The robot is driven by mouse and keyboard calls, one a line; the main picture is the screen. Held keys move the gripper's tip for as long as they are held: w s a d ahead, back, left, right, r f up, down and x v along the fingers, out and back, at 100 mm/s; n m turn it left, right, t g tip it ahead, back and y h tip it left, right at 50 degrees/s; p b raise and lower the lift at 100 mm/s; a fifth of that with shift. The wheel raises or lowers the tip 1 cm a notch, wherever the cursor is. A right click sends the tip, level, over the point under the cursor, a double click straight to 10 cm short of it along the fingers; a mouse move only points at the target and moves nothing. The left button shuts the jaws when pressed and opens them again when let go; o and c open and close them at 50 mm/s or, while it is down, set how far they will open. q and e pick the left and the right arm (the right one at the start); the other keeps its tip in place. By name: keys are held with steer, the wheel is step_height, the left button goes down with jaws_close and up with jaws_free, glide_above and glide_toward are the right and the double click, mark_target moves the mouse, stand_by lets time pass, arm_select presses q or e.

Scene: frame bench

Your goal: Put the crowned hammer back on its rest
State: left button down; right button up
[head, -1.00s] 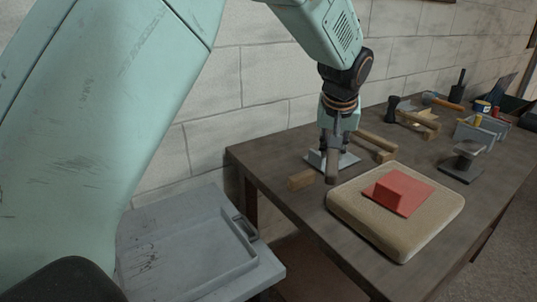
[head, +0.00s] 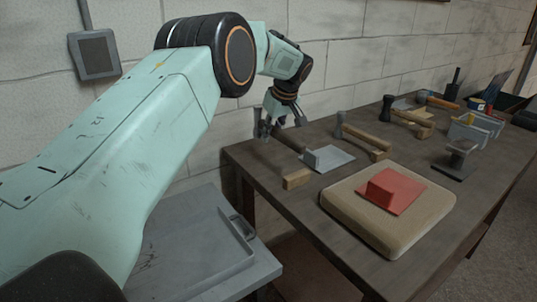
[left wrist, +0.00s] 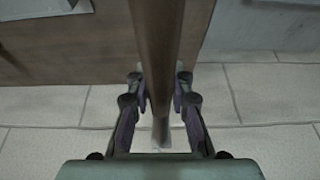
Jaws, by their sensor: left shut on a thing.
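My left gripper (head: 284,122) is above the bench's far left edge. It is shut on a dark brown handle, which I take for the crowned hammer's (head: 290,138). In the left wrist view this long brown handle (left wrist: 158,50) runs between the two fingers. The handle slants down to the right in the head view. The hammer's head is not clear. A wooden block (head: 296,179) at the bench's left edge is bare and looks like a hammer rest. My right gripper is not in view.
A metal plate with an upright part (head: 334,158) lies close to the handle. Other hammers (head: 362,137) lie on wooden rests behind it. A tan pad (head: 350,212) carries a red block (head: 394,188). A grey cabinet (head: 200,240) stands left of the bench (head: 270,160).

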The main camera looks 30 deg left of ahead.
mark_target(280, 130)
arm_select(q)
steer(key=shift+x, duration=0.85)
steer(key=shift+d+f, duration=0.15)
steer(key=shift+f, duration=0.25)
steer(key=f, duration=0.4)
steer(key=shift+s+d+b, duration=0.1)
steer(key=shift+d+b, duration=0.2)
steer(key=shift+d, duration=0.1)
steer(key=shift+a+f, duration=0.25)
steer(key=shift+a, duration=0.05)
steer(key=c, duration=1.6)
jaws_free()
steer(key=o, duration=0.4)
steer(key=shift+d+r, duration=0.2)
steer(key=shift+d, duration=0.15)
steer(key=shift+a+f, duration=0.15)
steer(key=shift+a, duration=0.1)
steer(key=p+v, duration=0.1)
steer(key=v, duration=1.1)
steer(key=shift+d, duration=0.1)
